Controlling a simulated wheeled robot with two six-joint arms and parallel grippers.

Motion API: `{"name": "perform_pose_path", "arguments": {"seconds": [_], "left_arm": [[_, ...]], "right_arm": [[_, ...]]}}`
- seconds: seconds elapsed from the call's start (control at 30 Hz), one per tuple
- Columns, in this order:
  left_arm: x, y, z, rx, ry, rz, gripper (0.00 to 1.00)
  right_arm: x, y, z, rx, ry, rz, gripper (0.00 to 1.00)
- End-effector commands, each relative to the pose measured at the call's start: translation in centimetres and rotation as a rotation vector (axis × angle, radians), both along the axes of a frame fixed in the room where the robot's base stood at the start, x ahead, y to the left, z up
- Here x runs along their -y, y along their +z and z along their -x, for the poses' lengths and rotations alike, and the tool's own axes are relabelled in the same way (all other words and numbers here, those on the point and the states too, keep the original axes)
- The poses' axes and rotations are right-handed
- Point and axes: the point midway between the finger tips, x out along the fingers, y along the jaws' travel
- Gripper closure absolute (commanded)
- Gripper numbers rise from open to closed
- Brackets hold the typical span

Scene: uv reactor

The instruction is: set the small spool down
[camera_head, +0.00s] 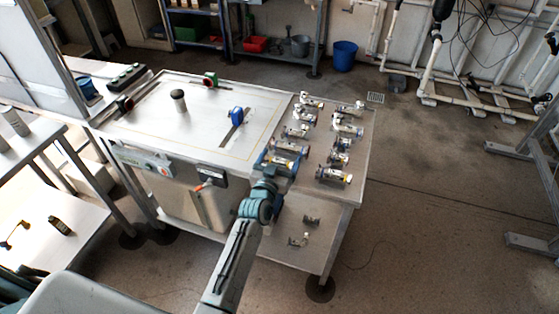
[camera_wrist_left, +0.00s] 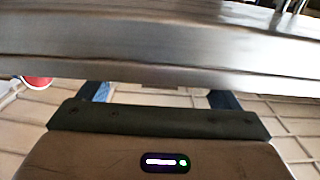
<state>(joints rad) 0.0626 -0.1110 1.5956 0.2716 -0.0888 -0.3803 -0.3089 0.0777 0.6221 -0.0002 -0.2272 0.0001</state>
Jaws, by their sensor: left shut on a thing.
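Several small metal spools with flanged ends, such as this one (camera_head: 341,178), lie in two columns on the right-hand tabletop (camera_head: 362,148). My left gripper (camera_head: 277,163) is at the near left end of that top, low over its edge. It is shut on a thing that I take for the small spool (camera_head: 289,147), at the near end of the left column. Whether that spool touches the top cannot be told. My right gripper is out of view.
A steel cabinet (camera_head: 200,135) with a blue-handled part (camera_head: 236,117) and a dark cylinder (camera_head: 179,100) on its top adjoins on the left. Two small parts lie on a lower shelf (camera_head: 285,244).

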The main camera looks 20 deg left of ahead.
Motion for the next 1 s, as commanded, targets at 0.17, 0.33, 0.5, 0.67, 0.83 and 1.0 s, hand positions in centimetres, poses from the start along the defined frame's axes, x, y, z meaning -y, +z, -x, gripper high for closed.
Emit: {"name": "perform_pose_path", "arguments": {"seconds": [0.17, 0.33, 0.5, 0.67, 0.83, 1.0], "left_arm": [[0.0, 0.0, 0.0, -0.004, -0.001, 0.001, 0.03], [0.0, 0.0, 0.0, -0.004, -0.001, 0.000, 0.00], [0.0, -0.2, 0.6, -0.005, -0.001, 0.001, 0.00], [-0.1, -0.4, 2.9, -0.004, 0.000, 0.001, 0.00], [-0.2, -0.4, 6.5, -0.004, -0.001, 0.001, 0.00], [-0.3, -0.3, 9.7, -0.004, -0.001, 0.002, 0.00]], "right_arm": [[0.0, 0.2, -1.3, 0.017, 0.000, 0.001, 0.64], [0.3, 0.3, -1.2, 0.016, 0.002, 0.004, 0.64], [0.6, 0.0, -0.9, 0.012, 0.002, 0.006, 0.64], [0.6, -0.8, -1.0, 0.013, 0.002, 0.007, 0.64], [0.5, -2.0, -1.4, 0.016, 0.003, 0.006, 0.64], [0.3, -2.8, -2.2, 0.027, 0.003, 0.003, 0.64]]}}
